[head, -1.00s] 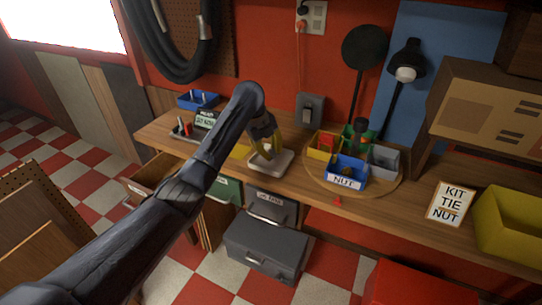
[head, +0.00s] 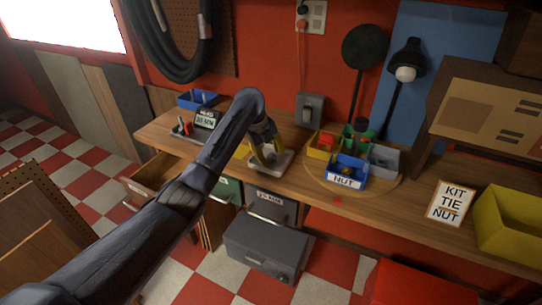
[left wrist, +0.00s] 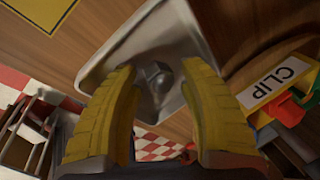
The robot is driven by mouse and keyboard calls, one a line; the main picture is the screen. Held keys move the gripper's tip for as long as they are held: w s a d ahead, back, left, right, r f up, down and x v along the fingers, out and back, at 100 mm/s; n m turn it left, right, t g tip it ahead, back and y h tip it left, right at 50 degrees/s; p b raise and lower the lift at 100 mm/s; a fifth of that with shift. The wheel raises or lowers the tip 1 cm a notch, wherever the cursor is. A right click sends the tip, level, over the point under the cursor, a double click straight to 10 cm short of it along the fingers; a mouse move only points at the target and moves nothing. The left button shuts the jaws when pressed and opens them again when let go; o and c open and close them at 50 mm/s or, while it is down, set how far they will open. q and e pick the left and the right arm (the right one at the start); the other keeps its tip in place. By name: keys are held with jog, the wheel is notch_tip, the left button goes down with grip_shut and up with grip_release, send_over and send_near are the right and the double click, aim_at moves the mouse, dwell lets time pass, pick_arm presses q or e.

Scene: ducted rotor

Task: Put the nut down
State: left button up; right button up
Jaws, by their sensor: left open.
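The grey metal nut (left wrist: 155,77) lies in a shallow silver-grey tray (left wrist: 106,66) in the left wrist view. In the head view the tray (head: 284,166) sits on the workbench, and my gripper hides the nut. My left gripper (head: 268,156) is low over the tray, pointing down. In the left wrist view its yellow fingers (left wrist: 160,75) are open, one on each side of the nut, with visible gaps. My right gripper is not in view.
Right of the tray, a round wooden board (head: 393,185) carries a blue bin labelled NUT (head: 345,183) and yellow, green and grey bins. A small display (head: 206,119) stands to the left. A KIT TIE NUT card (head: 451,203) and a large yellow bin (head: 508,222) are farther right.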

pick_arm(q)
jog(key=shift+r, duration=0.15)
jog(key=v, duration=1.2)
jog(key=shift+d, duration=0.1)
jog(key=shift+w, duration=0.1)
